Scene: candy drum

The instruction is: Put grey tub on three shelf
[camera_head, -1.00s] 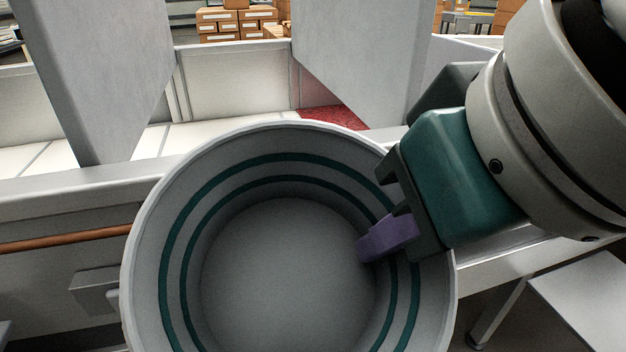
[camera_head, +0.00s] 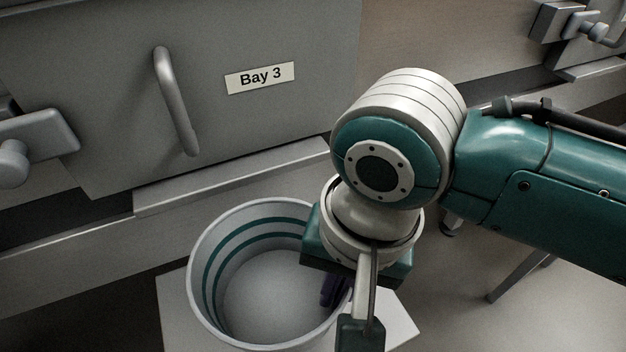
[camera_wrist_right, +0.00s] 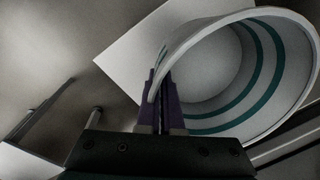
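The grey tub (camera_head: 262,295) has teal stripes inside and looks empty. It is upright or nearly so, below the door labelled Bay 3 (camera_head: 259,78). My right gripper (camera_head: 335,290) is shut on its right-hand wall. The right wrist view shows the purple fingers (camera_wrist_right: 162,100) pinching the tub's rim (camera_wrist_right: 178,45). A white shelf board (camera_head: 176,305) is beneath the tub and also shows in the right wrist view (camera_wrist_right: 122,58). I cannot tell whether the tub touches it. My left gripper is not in view.
The grey Bay 3 door has a bar handle (camera_head: 175,100), and a ledge (camera_head: 230,178) runs below it. A latch (camera_head: 35,145) juts out at the left, and another (camera_head: 580,22) at the top right. Floor (camera_head: 540,300) is open at the lower right.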

